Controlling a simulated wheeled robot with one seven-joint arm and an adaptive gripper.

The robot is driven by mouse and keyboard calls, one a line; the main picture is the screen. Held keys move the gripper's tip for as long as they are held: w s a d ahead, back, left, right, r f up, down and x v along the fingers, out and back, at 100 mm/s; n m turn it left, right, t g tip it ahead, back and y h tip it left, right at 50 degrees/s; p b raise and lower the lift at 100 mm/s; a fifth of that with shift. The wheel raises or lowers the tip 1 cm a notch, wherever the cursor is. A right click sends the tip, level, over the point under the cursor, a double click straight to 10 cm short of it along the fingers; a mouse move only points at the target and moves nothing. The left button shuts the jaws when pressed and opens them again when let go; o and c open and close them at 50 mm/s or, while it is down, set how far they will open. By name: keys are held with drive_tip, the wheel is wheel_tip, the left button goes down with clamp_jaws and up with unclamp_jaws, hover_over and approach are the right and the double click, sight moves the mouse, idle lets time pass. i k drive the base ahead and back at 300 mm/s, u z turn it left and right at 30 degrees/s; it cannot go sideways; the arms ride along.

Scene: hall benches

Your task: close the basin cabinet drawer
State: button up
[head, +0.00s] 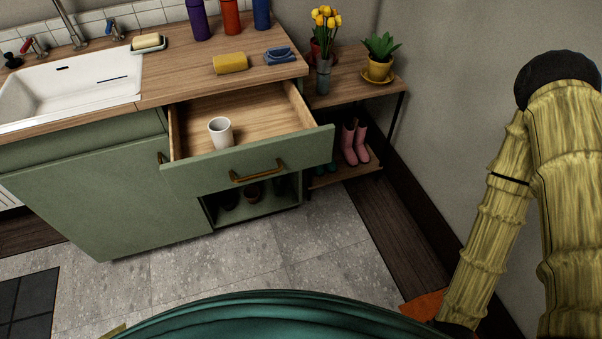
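The basin cabinet (110,200) is green with a wooden top and a white basin (75,92) at the left. Its drawer (245,160) is pulled well out, below the right part of the top. The drawer has a green front with a brass-coloured bar handle (257,172) and a pale wooden inside. A white cup (220,132) stands upright inside the drawer, near the front. My arm shows at the right edge of the head view, well apart from the drawer. My gripper is not in view.
An open shelf with pots (251,192) lies under the drawer. A sponge (230,63) and bottles stand on the top. A side shelf (350,85) holds yellow flowers (325,25), a potted plant (380,55) and pink boots (354,142). Grey tiled floor (250,255) before the drawer is clear.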

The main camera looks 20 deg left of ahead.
sight(276, 133)
drive_tip(key=z, duration=2)
drive_tip(key=k, duration=1.15)
drive_tip(key=u, duration=2.7)
drive_tip(key=k, duration=0.5)
drive_tip(key=z, duration=0.7)
